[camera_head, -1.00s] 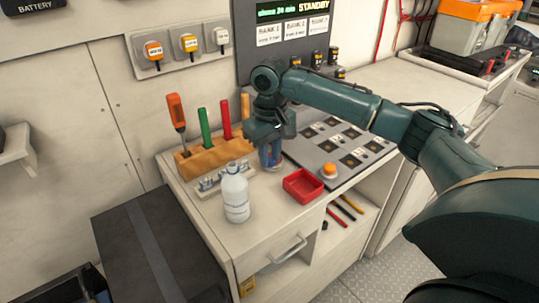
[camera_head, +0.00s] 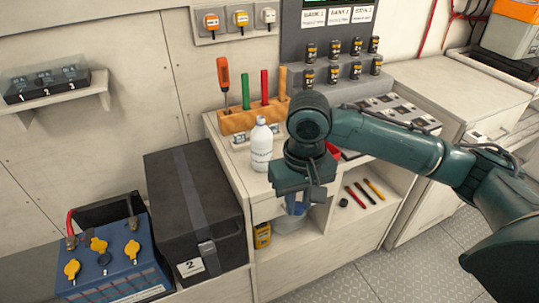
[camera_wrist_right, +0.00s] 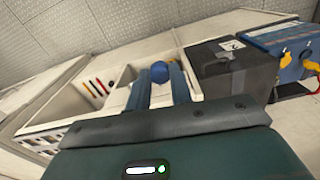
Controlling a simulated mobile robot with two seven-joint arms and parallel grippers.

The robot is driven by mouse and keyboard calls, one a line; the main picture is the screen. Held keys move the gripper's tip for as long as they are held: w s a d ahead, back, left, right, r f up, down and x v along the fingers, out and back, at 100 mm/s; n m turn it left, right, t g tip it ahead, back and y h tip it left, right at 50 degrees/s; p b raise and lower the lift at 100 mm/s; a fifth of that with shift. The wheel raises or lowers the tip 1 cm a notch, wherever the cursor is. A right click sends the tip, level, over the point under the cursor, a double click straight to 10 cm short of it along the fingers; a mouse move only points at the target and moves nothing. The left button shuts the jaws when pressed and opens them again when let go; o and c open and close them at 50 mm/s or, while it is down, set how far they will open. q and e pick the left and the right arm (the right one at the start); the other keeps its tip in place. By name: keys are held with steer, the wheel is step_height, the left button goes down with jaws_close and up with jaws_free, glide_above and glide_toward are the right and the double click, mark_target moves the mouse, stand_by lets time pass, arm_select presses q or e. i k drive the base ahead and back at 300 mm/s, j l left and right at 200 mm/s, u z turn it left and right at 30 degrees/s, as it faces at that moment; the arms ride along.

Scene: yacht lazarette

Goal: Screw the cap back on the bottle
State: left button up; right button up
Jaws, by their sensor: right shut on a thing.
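The white bottle (camera_head: 261,147) stands upright on the counter, left of my right arm in the head view. Its narrow top looks pale; details there are too small to tell. My right gripper (camera_head: 297,205) points down in front of the counter's front face, nearer than the bottle and apart from it. In the right wrist view, the gripper (camera_wrist_right: 160,80) is shut on a small round blue piece (camera_wrist_right: 159,70), which looks like the cap. The head view barely shows this piece between the fingers. My left gripper is not in view.
A tool block (camera_head: 238,121) stands behind the bottle. A red tray (camera_head: 333,150) is mostly hidden by my wrist. A black box (camera_head: 190,200) and a blue battery (camera_head: 110,262) stand left of the counter. Pens (camera_head: 364,192) lie on the open shelf. Floor is free at right.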

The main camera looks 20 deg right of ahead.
mark_target(261, 136)
steer(key=i+l+u, duration=0.2)
steer(key=l, duration=0.3)
steer(key=i+l+u, duration=0.15)
steer(key=l, duration=0.3)
steer(key=l+u, duration=0.2)
steer(key=l, duration=0.3)
steer(key=i+l+u, duration=0.2)
steer(key=l, duration=0.35)
steer(key=k+j, duration=0.05)
steer(key=k, duration=0.05)
